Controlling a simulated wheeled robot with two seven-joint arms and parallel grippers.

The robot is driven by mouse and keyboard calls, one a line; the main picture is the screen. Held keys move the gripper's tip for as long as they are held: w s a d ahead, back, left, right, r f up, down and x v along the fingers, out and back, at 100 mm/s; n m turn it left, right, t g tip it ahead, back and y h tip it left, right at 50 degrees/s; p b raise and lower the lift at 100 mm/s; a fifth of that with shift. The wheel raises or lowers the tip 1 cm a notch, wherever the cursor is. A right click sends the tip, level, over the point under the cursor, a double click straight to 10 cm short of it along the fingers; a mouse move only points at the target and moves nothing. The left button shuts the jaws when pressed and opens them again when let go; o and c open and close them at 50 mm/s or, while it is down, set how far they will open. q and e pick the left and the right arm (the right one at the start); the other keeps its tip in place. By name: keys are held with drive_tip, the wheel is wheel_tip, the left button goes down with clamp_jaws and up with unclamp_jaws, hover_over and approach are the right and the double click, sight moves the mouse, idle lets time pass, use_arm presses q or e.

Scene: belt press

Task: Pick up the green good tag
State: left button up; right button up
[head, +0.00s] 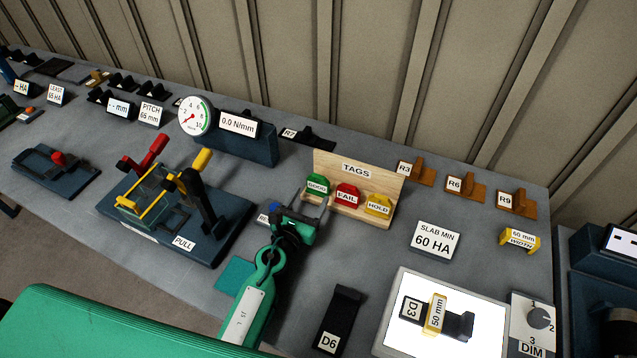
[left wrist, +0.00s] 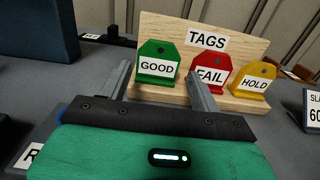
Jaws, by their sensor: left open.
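The green GOOD tag (head: 317,186) stands in the wooden TAGS holder (head: 357,166), at the left end of the row. It also shows in the left wrist view (left wrist: 158,62). The red FAIL tag (head: 347,197) is beside it, and the yellow HOLD tag (head: 379,206) is at the right end. My left gripper (head: 298,206) is open and empty, just in front of the holder. In the left wrist view its fingers (left wrist: 162,85) appear on either side of the green tag, with the right finger near the red tag. Contact cannot be told. My right gripper is not in view.
The PULL press (head: 180,215) with red and yellow levers stands to the left. A gauge block (head: 245,140) is behind it.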

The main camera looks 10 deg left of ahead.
sight(317, 183)
use_arm(q)
drive_tip(key=shift+w+d+r, duration=0.1)
drive_tip(key=shift+w+d, duration=0.1)
drive_tip(key=shift+w, duration=0.95)
drive_tip(key=shift+w+d, duration=0.2)
drive_tip(key=shift+w, duration=0.9)
drive_tip(key=shift+w+d+r, duration=0.1)
drive_tip(key=shift+w+d, duration=0.1)
drive_tip(key=shift+w, duration=0.95)
drive_tip(key=c, duration=0.6)
